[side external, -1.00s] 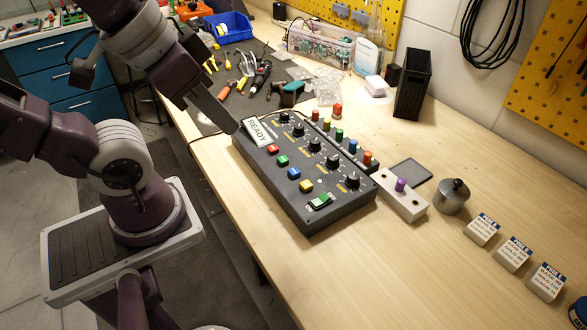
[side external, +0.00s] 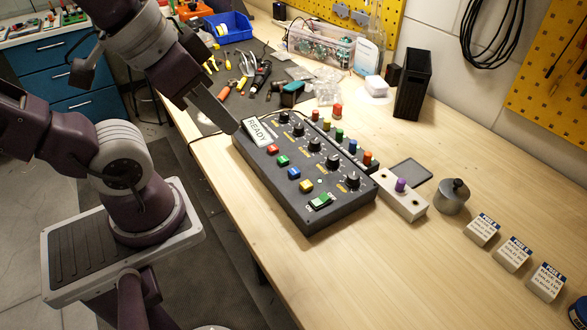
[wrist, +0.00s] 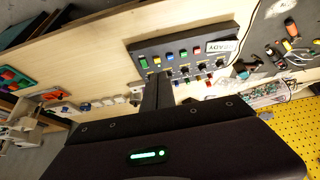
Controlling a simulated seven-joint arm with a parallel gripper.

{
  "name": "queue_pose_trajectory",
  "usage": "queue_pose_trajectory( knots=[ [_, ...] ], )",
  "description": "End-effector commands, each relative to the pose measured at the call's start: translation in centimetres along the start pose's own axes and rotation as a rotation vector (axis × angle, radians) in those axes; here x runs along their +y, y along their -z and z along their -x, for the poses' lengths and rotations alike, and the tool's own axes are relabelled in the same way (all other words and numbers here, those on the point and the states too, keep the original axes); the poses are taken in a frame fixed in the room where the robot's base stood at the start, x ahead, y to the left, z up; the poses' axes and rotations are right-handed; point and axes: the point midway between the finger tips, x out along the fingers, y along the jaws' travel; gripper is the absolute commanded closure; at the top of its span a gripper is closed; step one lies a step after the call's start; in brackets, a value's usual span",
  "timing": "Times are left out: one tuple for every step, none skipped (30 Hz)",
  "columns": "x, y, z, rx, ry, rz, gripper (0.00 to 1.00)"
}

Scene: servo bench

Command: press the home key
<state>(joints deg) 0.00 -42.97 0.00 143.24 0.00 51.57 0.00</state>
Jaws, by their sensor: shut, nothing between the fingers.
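A dark control box (side external: 285,205) lies on the bench with a white READY plate (side external: 258,131) at its far left corner. Along its near edge are a red key (side external: 273,149), a green key (side external: 282,160), a blue key (side external: 293,173) and a yellow key (side external: 306,186), then a green rocker switch (side external: 320,200). I cannot read which key is home. My gripper (side external: 234,130) is shut and empty, its tip by the READY plate in the side view; contact cannot be told. In the wrist view the gripper (wrist: 158,76) overlaps the box (wrist: 214,32) near its yellow key (wrist: 157,59).
Black knobs (side external: 315,145) and a strip of coloured caps (side external: 351,145) stand behind the keys. A pale block with a purple knob (side external: 400,186), a metal pot (side external: 453,197) and several fuse cards (side external: 513,253) are to the right. Bare bench lies in front of the box.

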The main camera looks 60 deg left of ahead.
Motion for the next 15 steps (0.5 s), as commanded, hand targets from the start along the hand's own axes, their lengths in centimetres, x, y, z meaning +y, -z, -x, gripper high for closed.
queue_pose_trajectory(
  knots=[
    [0.00, 0.00, 0.00, 0.000, 0.000, 0.000, 1.00],
    [0.00, 0.00, 0.00, 0.000, 0.000, 0.000, 1.00],
    [0.00, 0.00, 0.00, 0.000, 0.000, 0.000, 1.00],
    [0.00, 0.00, 0.00, 0.000, 0.000, 0.000, 1.00],
    [0.00, 0.00, 0.00, 0.000, 0.000, 0.000, 1.00],
    [0.00, 0.00, 0.00, 0.000, 0.000, 0.000, 1.00],
    [0.00, 0.00, 0.00, 0.000, 0.000, 0.000, 1.00],
    [0.00, 0.00, 0.00, 0.000, 0.000, 0.000, 1.00],
    [0.00, 0.00, 0.00, 0.000, 0.000, 0.000, 1.00],
    [0.00, 0.00, 0.00, 0.000, 0.000, 0.000, 1.00],
    [0.00, 0.01, -0.01, -0.001, 0.000, 0.001, 1.00],
    [0.01, 0.05, -0.09, -0.009, -0.001, 0.007, 1.00],
    [0.02, 0.12, -0.24, -0.024, -0.002, 0.017, 1.00],
    [0.07, 0.22, -0.47, -0.047, -0.005, 0.033, 1.00],
    [0.15, 0.41, -0.91, -0.090, -0.013, 0.066, 1.00]
  ],
)
